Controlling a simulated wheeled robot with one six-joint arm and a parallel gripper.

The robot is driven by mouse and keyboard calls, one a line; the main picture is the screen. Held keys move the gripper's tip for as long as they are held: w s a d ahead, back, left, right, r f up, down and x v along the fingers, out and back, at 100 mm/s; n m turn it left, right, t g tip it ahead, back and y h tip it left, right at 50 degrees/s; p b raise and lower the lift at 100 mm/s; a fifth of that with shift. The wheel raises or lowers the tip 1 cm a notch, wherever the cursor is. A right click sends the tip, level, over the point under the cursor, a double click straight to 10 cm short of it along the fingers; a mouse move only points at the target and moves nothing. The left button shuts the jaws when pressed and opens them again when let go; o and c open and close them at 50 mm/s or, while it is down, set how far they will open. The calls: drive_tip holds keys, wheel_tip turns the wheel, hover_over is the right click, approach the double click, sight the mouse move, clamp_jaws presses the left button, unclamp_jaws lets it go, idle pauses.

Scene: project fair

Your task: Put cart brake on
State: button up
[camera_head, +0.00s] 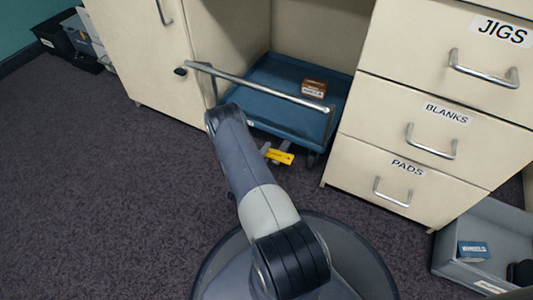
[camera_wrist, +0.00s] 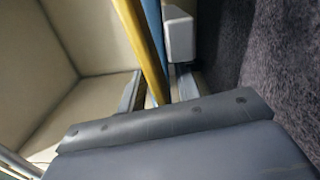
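The blue cart (camera_head: 262,80) stands in the bay under the desk, its metal push handle (camera_head: 262,87) across the front. A yellow tab (camera_head: 280,157), which looks like the brake pedal, sticks out low at the cart's front edge.
A small brown box (camera_head: 314,88) lies on the cart. Drawers labelled JIGS, BLANKS and PADS (camera_head: 405,168) stand to the right, a cabinet (camera_head: 140,50) to the left. A grey bin (camera_head: 450,250) sits at the lower right. Carpet at left is clear.

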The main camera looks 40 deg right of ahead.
drive_tip(key=shift+c, duration=0.5)
clamp_jaws()
drive_tip(key=shift+r+m, duration=0.4)
drive_tip(key=shift+m, duration=0.5)
drive_tip(key=shift+r+m, duration=0.35)
drive_tip(key=shift+m, duration=0.55)
drive_tip(key=shift+o, duration=0.5)
unclamp_jaws()
